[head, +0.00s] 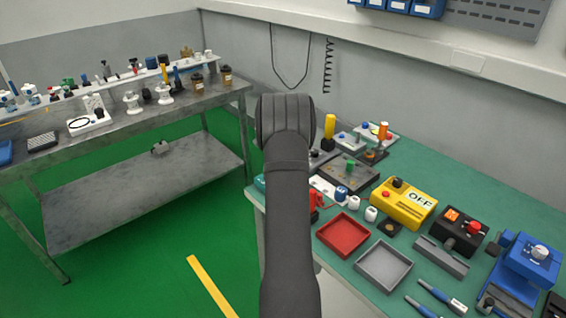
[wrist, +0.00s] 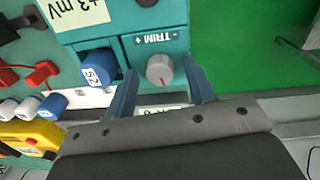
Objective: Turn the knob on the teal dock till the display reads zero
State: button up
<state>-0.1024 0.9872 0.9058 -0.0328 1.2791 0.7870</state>
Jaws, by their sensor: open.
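In the wrist view the teal dock (wrist: 117,48) fills the upper middle. Its white display (wrist: 85,10) is cut by the top edge and seems to read +3 mV. A red mark on the knob points toward the picture's bottom. My gripper (wrist: 160,74) is open, with one blue-grey finger on each side of the knob; I cannot tell whether they touch it. In the head view my arm hides the gripper and most of the dock; a teal edge (head: 260,182) shows.
Beside the knob a blue block labelled 52 (wrist: 98,75) stands close to the left finger. Red clips (wrist: 40,75) and a yellow box (wrist: 30,135) lie farther left. Red (head: 343,234) and grey (head: 384,266) trays sit on the green bench. Green floor lies open to the left.

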jog(key=c, duration=1)
jog(key=shift+n, duration=0.3)
jog(key=n, duration=0.3)
jog(key=shift+s+n, duration=0.1)
jog(key=shift+n, duration=1.7)
